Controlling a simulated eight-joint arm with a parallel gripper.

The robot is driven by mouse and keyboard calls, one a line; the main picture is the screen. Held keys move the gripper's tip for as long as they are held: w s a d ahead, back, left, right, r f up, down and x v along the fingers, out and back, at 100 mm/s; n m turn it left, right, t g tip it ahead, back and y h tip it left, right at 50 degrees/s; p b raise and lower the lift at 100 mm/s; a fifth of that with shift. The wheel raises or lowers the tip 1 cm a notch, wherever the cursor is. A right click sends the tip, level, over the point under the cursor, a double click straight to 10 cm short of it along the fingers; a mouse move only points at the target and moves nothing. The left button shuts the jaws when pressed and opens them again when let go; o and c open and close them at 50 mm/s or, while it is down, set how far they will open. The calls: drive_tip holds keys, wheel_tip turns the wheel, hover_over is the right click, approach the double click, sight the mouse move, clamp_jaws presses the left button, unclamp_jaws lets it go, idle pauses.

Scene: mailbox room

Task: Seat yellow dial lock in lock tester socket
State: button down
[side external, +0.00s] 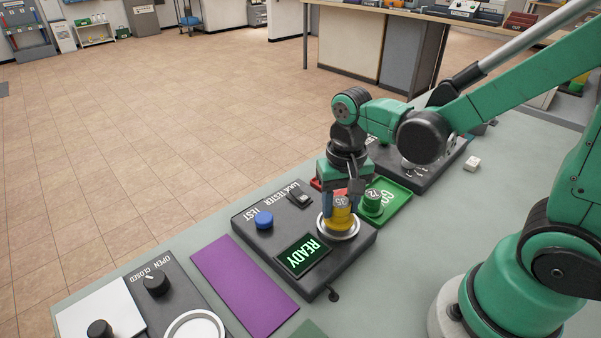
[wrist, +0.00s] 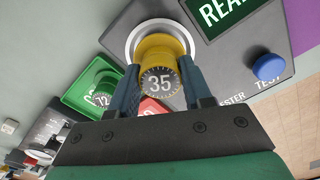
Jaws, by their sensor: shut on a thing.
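The yellow dial lock (side external: 341,219) has a dark dial reading 35 and stands at the round metal-rimmed socket (side external: 354,233) of the lock tester (side external: 268,240). It also shows in the wrist view (wrist: 160,62), where its far end is within the socket ring (wrist: 133,30). Whether it is fully down cannot be told. My gripper (side external: 343,205) is shut on the yellow lock, with one finger on each side; the wrist view shows both fingers (wrist: 163,88). The tester's screen (side external: 302,255) reads READY.
A green tray (side external: 398,201) with a green dial lock (side external: 372,203) stands close beside the socket. Something red is partly hidden behind my gripper. The tester has a blue TEST button (side external: 264,219) and a switch (side external: 299,199). A purple mat (side external: 243,285) lies to the left.

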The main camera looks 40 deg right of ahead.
drive_tip(key=shift+f, duration=0.25)
drive_tip(key=shift+f, duration=0.4)
drive_tip(key=shift+f, duration=0.1)
drive_tip(key=shift+c, duration=0.3)
unclamp_jaws()
drive_tip(key=shift+r, duration=3.05)
